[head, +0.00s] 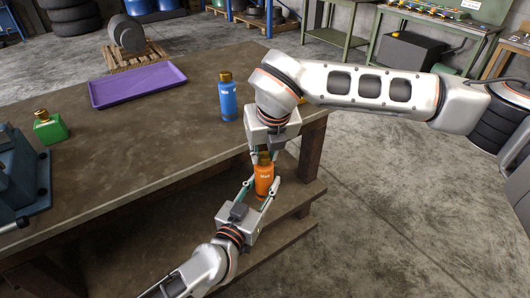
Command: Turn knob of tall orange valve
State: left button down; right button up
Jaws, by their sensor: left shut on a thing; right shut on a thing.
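The tall orange valve (264,182) looks like a small upright bottle with a dark label and a brownish-gold knob (264,157) on top. My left gripper (262,191) reaches up from below and is shut around the orange body. My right gripper (264,153) comes down from above and is shut on the knob, partly hiding it. The valve is held in front of the table edge, apart from the tabletop. Whether the knob has turned cannot be seen.
The brown table (150,130) carries a blue bottle (227,97) with a gold cap, a purple tray (137,84), a green container (50,127) and a blue-grey machine (20,180) at left. A lower shelf (292,200) lies under the table. Open concrete floor is at right.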

jog(key=shift+w+d+m, duration=0.15)
jog(key=shift+m, duration=0.35)
jog(key=o, duration=1.1)
jog(key=shift+r, duration=0.1)
jog(key=a+v, duration=0.1)
jog(key=v, duration=1)
jog(key=shift+s+d+r, duration=0.25)
jog(key=shift+d+r, duration=0.1)
jog(key=shift+r, duration=0.05)
jog(key=shift+r, duration=0.1)
jog(key=a+v, duration=0.1)
jog(key=v, duration=1)
jog(key=shift+s+d+r, duration=0.2)
jog(key=shift+d+r, duration=0.15)
jog(key=shift+d, duration=0.05)
